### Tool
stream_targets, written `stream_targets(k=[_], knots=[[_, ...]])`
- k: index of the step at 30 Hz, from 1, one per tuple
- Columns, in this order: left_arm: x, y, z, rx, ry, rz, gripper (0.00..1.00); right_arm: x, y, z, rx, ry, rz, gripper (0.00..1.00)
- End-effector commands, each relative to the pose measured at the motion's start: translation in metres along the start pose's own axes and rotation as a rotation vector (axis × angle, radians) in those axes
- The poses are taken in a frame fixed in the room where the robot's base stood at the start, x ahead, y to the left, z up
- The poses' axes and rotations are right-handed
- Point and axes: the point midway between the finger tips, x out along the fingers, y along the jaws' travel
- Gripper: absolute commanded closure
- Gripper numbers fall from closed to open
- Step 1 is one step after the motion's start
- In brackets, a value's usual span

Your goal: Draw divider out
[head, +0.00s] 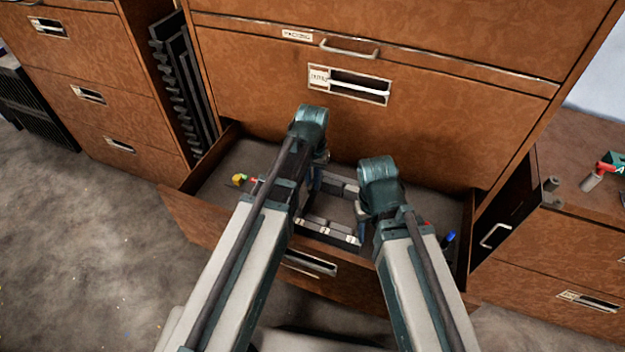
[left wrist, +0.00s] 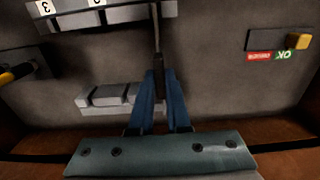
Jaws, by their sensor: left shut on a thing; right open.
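The lower drawer (head: 215,222) of the wooden cabinet stands open, with a grey floor. My left gripper (head: 314,182) is down inside it. In the left wrist view its blue fingers (left wrist: 157,88) are closed on a thin dark upright piece, which looks like the divider (left wrist: 157,42). The divider runs from between the fingertips towards a numbered grey block row (left wrist: 110,14). In the head view I cannot make the divider out clearly behind my left gripper. My right gripper (head: 361,222) is open over the drawer, to the right of the left one, near the numbered row (head: 328,228).
A second grey block row (left wrist: 110,96) lies beside the fingers. A yellow-ended dark piece (left wrist: 297,41) with red and green labels lies at the drawer's left in the head view. A blue item (head: 449,238) is at the right. A closed drawer front (head: 440,110) rises behind.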

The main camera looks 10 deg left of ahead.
Motion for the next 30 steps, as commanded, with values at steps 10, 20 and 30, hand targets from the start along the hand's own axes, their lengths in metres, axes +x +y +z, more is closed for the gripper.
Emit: stream_targets(k=[10, 20, 30], knots=[[-0.019, 0.0, 0.0, 0.0, 0.0, 0.0, 1.0, -0.019, 0.002, 0.001, 0.0, 0.0, 0.0, 0.5], [-0.035, 0.0, 0.0, 0.0, 0.0, 0.0, 1.0, -0.035, 0.003, 0.002, 0.0, 0.0, 0.0, 0.5], [-0.051, 0.0, 0.0, 0.0, 0.0, 0.0, 1.0, -0.051, 0.005, 0.003, 0.0, 0.0, 0.0, 0.5]])
